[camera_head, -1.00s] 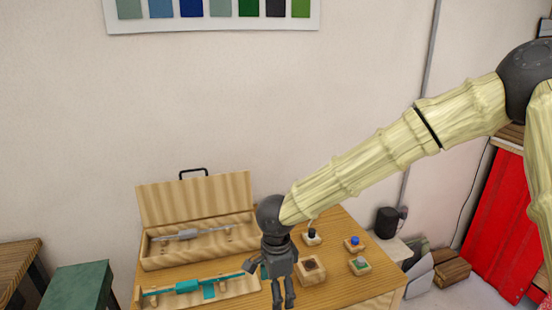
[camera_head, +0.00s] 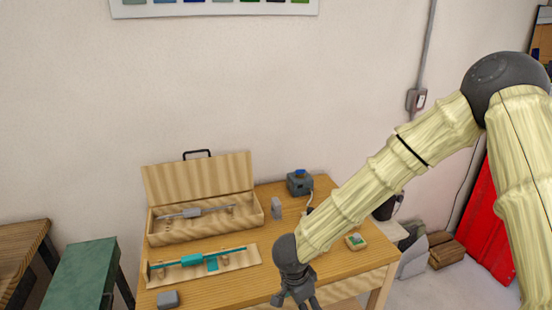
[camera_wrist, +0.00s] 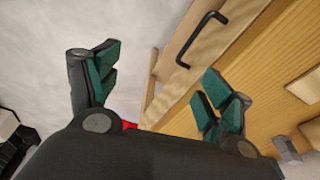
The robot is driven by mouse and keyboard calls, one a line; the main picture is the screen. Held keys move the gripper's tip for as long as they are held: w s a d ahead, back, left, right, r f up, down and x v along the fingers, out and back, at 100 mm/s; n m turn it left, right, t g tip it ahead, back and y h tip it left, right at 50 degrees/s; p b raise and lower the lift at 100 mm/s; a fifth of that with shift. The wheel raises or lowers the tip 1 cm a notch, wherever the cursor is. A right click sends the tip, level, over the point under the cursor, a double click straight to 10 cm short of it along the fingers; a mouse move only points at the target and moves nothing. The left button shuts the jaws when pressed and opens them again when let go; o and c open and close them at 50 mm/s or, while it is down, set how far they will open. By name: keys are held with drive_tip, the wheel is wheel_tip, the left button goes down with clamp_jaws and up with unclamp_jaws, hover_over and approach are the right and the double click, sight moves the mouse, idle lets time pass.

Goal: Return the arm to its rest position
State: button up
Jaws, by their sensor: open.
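My gripper (camera_head: 298,297) is at the bottom of the head view, by the table's front edge, partly cut off by the frame. In the wrist view my gripper (camera_wrist: 158,88) has its two teal-padded fingers wide apart with nothing between them. My arm reaches down to it from the upper right. An open wooden case (camera_head: 205,228) with a grey rod (camera_head: 194,213) stands at the table's back left. A teal rod (camera_head: 205,259) lies on a wooden holder in front of it. Both are apart from my gripper.
The wooden table (camera_head: 340,262) also bears a grey box with a blue top (camera_head: 299,182), a small grey block (camera_head: 167,299) and a small wooden block with a green top (camera_head: 356,241). A green stool (camera_head: 80,275) stands left. In the wrist view a black handle (camera_wrist: 203,38) lies close beyond the fingers.

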drive_tip(key=s+d+f+n+t, duration=0.1)
drive_tip(key=s+d+f+n, duration=0.3)
drive_tip(key=f, duration=0.5)
drive_tip(key=s+d+f+n, duration=0.2)
drive_tip(key=s+d+f, duration=0.4)
drive_tip(key=s+f, duration=0.15)
drive_tip(key=s+d+f+n+g+y, duration=0.1)
drive_tip(key=s+d+f+n, duration=0.2)
drive_tip(key=s, duration=0.5)
drive_tip(key=s+d+f+n+g+b, duration=0.1)
drive_tip(key=s+f, duration=0.3)
drive_tip(key=s, duration=0.4)
drive_tip(key=shift+s+d+n+y, duration=0.4)
drive_tip(key=shift+d+n, duration=0.5)
